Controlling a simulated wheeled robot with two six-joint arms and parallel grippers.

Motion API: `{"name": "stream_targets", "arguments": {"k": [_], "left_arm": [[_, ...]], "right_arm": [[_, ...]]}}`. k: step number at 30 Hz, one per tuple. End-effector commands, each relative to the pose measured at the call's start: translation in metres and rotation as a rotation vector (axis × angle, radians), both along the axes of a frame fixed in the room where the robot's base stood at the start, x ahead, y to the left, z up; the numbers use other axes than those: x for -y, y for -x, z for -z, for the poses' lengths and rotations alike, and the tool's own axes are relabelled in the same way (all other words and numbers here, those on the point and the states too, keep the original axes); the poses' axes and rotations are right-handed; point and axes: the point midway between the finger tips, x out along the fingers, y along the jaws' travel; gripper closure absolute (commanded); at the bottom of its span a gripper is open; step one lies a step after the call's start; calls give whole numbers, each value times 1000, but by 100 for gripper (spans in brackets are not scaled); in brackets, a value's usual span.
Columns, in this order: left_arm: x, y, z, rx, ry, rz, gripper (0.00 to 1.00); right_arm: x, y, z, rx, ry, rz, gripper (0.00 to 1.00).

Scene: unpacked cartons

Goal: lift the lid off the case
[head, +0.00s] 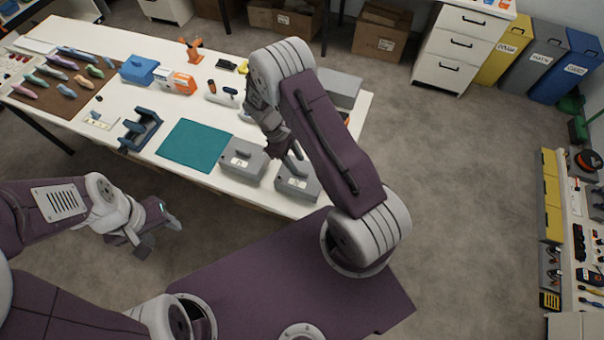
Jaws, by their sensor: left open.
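Two grey boxes with small white labels sit side by side at the table's front edge. One grey case (239,163) is beside the green mat, and the other grey case (297,187) is to its right, nearer the table corner. I cannot tell whether the lids are on. My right gripper (288,158) hangs low over the right case, its fingers at or just above the top. The arm partly hides it, and I cannot tell whether it grips anything. My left gripper (160,232) is open and empty, off the table's front edge.
A green mat (194,145) and a dark blue holder (139,131) lie on the white table (119,78) left of the cases. A grey box (340,87) stands behind my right arm. Tools lie on a brown mat (35,98). The floor to the right is clear.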

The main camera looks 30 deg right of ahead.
Motion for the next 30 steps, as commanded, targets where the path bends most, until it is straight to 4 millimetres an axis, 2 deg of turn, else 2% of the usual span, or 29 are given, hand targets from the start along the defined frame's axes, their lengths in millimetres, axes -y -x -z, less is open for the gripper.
{"name": "stream_targets", "arguments": {"k": [3, 7, 14, 17, 18, 19, 30], "left_arm": [[0, 0, -14, 0, 0, 0, 49], [0, 0, -15, 0, 0, 0, 49], [0, 0, -15, 0, 0, 0, 49], [0, 0, -15, 0, 0, 0, 49], [0, 0, -15, 0, 0, 0, 49], [0, 0, -15, 0, 0, 0, 49], [0, 0, -14, 0, 0, 0, 49]], "right_arm": [[6, 11, 17, -9, 1, 0, 62], [10, 14, 36, -4, 0, 0, 62], [11, 15, 40, -1, 0, 0, 62], [11, 14, 40, -1, 0, 0, 84], [11, 14, 40, -1, 0, 0, 95], [11, 15, 40, -1, 0, 0, 100], [11, 14, 38, -1, -1, 0, 100]]}}
